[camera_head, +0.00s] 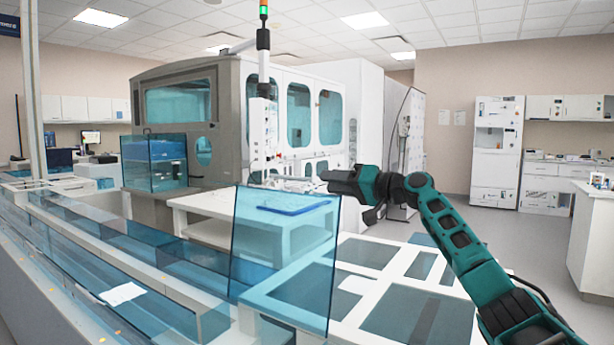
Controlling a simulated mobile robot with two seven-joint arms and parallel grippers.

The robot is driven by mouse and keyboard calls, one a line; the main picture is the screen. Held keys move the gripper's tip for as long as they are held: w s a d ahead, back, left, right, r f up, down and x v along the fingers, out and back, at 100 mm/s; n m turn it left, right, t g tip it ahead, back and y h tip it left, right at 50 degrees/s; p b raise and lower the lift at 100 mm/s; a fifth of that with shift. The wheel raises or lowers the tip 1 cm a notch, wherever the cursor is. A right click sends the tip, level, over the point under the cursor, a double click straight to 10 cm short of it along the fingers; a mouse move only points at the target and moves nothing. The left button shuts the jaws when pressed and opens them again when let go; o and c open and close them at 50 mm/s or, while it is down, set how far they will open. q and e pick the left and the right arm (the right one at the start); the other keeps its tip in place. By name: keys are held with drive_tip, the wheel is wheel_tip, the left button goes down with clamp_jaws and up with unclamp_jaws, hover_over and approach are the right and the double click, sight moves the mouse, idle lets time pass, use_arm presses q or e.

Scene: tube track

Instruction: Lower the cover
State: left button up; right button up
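A clear blue cover panel (285,262) stands raised, close to upright, at the right side of the tube track (110,262). I can see the white table and a blue tray through it. My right gripper (326,180) points left, just above the panel's top right corner in the picture. Whether it touches the panel I cannot tell. Its dark fingers are small and seen from the side, so their opening is unclear. Nothing shows held in it. My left gripper is not in view.
A white frame table with tinted panes (400,262) lies right of the cover. A white table (190,202) and a large grey machine (222,110) stand behind. A signal pole (264,90) rises near the machine. Open floor lies to the right.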

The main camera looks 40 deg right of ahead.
sight(307, 180)
drive_tip(key=p+x, duration=0.1)
drive_tip(key=x, duration=0.6)
drive_tip(key=shift+w+a+p, duration=0.15)
drive_tip(key=shift+w+p, duration=0.25)
drive_tip(key=shift+f, duration=0.1)
clamp_jaws()
